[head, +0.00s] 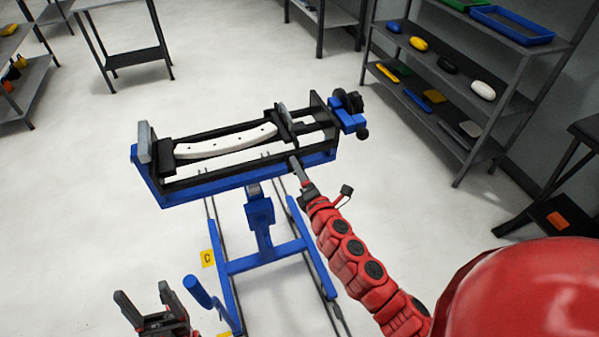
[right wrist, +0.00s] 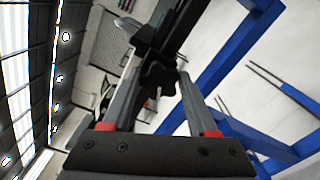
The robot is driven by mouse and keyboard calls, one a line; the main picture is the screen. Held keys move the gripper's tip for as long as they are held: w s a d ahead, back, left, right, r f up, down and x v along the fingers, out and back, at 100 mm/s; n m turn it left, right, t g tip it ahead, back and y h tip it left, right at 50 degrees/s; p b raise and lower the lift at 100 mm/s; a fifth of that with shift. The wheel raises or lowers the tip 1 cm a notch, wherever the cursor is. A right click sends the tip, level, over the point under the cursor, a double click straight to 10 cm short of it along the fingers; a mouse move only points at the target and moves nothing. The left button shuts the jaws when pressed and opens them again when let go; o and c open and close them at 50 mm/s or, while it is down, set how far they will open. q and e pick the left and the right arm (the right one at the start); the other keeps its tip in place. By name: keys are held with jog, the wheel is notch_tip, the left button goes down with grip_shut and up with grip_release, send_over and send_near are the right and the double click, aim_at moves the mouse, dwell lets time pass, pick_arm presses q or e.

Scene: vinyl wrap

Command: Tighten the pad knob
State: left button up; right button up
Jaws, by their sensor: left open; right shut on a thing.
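A black star-shaped knob (right wrist: 158,76) sits between the fingers of my right gripper (right wrist: 159,88) in the right wrist view. My right gripper also shows in the head view (head: 296,164), at the front right side of the clamp fixture, shut on that knob; there the fingers hide the knob. The fixture has a black frame on a blue base (head: 200,189) and holds a white curved piece (head: 225,141). A grey pad (head: 144,143) is at its left end. My left gripper (head: 142,298) is open and empty, low at the left, away from the fixture.
Other black knobs (head: 349,101) stick out at the fixture's right end. A blue stand (head: 262,215) carries the fixture. A shelf rack (head: 455,105) with several coloured items stands at the right. A small table (head: 128,38) is behind; the floor between is clear.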

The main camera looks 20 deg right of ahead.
jog(key=m, duration=0.7)
jog(key=m+b, duration=0.1)
jog(key=m, duration=0.7)
jog(key=f+m, duration=0.1)
jog(key=m, duration=0.6)
jog(key=shift+a+m, duration=0.2)
jog(key=shift+m, duration=0.2)
jog(key=o, duration=1.4)
jog(key=shift+c, duration=0.2)
jog(key=shift+r, duration=0.1)
